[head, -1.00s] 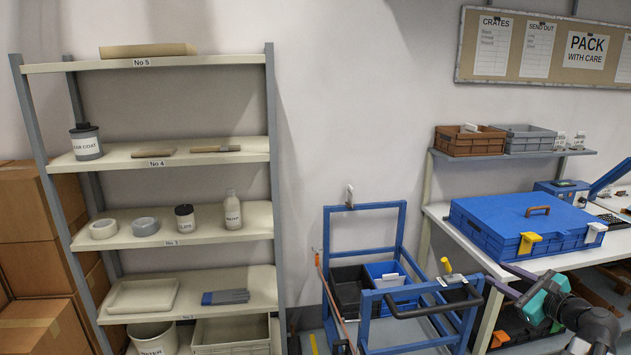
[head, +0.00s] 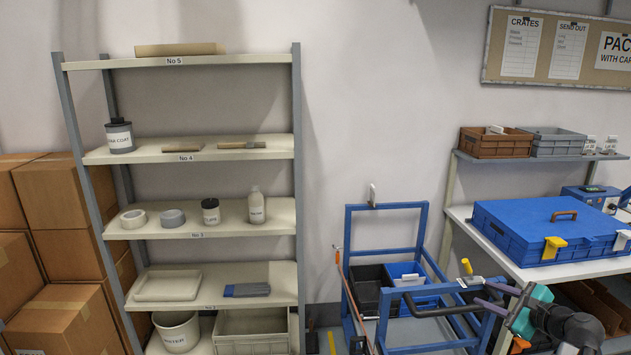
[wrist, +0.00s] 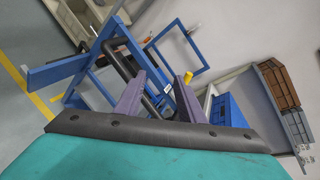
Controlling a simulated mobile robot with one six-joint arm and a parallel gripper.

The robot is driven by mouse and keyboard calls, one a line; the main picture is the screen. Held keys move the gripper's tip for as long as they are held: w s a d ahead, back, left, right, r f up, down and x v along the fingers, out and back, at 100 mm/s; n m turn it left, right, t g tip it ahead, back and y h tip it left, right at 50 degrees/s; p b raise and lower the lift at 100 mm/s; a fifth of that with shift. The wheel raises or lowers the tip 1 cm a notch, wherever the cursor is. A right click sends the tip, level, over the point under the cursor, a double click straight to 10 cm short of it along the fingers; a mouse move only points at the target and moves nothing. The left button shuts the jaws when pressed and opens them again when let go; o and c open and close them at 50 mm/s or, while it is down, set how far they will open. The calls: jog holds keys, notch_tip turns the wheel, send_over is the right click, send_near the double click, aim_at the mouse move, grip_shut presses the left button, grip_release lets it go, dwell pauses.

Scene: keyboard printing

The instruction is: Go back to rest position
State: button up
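My gripper (head: 490,294) shows at the lower right of the head view, with a teal and dark body and purple fingers. It is in front of the workbench, beside the right side of the blue trolley (head: 388,207). In the wrist view my gripper (wrist: 160,90) has its two purple fingers spread well apart. Nothing is held between them. Beyond the fingers, the trolley's blue frame (wrist: 85,70) and black handle show at a distance. The arm's links nearer the base are mostly cut off at the head view's lower right edge.
A shelf rack (head: 200,65) with cans, tape and bins stands at the left, beside cardboard boxes (head: 62,205). A blue lidded case (head: 520,220) lies on the workbench (head: 497,262) at the right. Brown and grey crates (head: 497,148) sit above it. Open wall lies between rack and trolley.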

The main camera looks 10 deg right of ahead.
jog(key=w+a+f+n+g+y, duration=0.1)
jog(key=w+a+f+n+g, duration=0.1)
jog(key=a+f+n, duration=0.35)
jog(key=w+a+f+n+g, duration=0.1)
jog(key=a+f+n+g, duration=0.15)
jog(key=a+f, duration=0.6)
jog(key=w+a+f+n+g+y, duration=0.1)
jog(key=w+a+f+n+g, duration=0.2)
jog(key=a, duration=0.6)
jog(key=s+a+f+n+g+h, duration=0.25)
jog(key=s+a+f+n, duration=0.25)
jog(key=a+f+n, duration=0.4)
jog(key=s+a+f+n+g+h, duration=0.2)
jog(key=s+a+f+n+g, duration=0.35)
jog(key=a, duration=0.45)
jog(key=s+f+g+b, duration=0.2)
jog(key=s+f+b, duration=0.3)
jog(key=s+f, duration=0.7)
jog(key=s+f+g+b, duration=0.2)
jog(key=s+f+b, duration=0.3)
jog(key=s+f, duration=0.8)
notch_tip(320, 180, down, 5)
jog(key=shift+s+d+f, duration=0.1)
jog(key=shift+s+d, duration=0.1)
jog(key=shift+d, duration=0.15)
jog(key=shift+n, duration=0.25)
